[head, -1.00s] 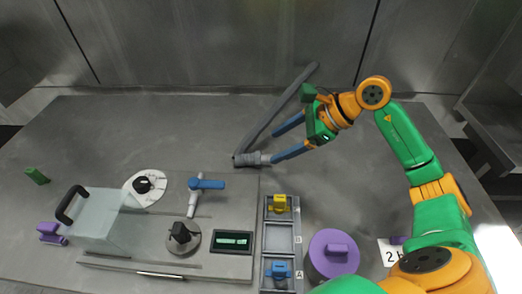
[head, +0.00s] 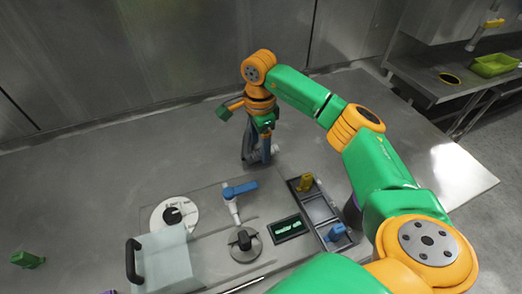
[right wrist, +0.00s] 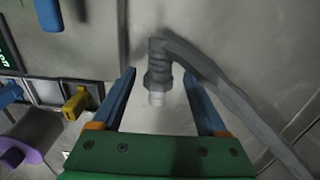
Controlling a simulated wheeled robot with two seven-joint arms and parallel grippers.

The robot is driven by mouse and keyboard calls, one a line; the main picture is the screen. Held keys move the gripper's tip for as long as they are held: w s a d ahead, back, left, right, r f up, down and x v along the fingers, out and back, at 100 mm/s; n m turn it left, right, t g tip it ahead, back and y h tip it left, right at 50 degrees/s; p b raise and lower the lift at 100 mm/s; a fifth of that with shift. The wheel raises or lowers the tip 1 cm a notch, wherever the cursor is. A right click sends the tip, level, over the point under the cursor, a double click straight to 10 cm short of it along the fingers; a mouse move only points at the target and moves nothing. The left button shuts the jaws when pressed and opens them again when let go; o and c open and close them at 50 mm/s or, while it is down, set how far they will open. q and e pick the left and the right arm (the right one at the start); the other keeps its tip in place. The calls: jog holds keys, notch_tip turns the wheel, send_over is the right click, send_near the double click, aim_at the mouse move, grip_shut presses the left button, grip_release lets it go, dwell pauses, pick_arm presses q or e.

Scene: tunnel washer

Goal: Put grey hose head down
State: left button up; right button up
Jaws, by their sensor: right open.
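The grey hose head (right wrist: 158,68) has a ribbed collar and a pale tip. In the right wrist view it lies between the two blue fingers of my right gripper (right wrist: 160,88), with clear gaps on both sides. The grey hose (right wrist: 225,90) bends from it toward the lower right. In the head view my right gripper (head: 258,158) points down at the metal top, and its fingers and wrist partly hide the hose (head: 249,148). The gripper is open. Whether the hose head touches the top is hard to tell. My left gripper is not in view.
The metal worktop (head: 90,190) carries a dial (head: 174,214), a blue-handled valve (head: 238,190), a black knob (head: 244,240), a display (head: 289,229) and a tray (head: 318,209) with yellow and blue pieces. A purple lidded thing (right wrist: 28,135) stands nearby. The worktop's back left is clear.

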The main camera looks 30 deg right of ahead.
jog(key=shift+s+d+f, duration=0.1)
jog(key=shift+f, duration=1)
jog(key=shift+a, duration=0.45)
jog(key=shift+d, duration=0.15)
jog(key=c, duration=0.9)
grip_shut()
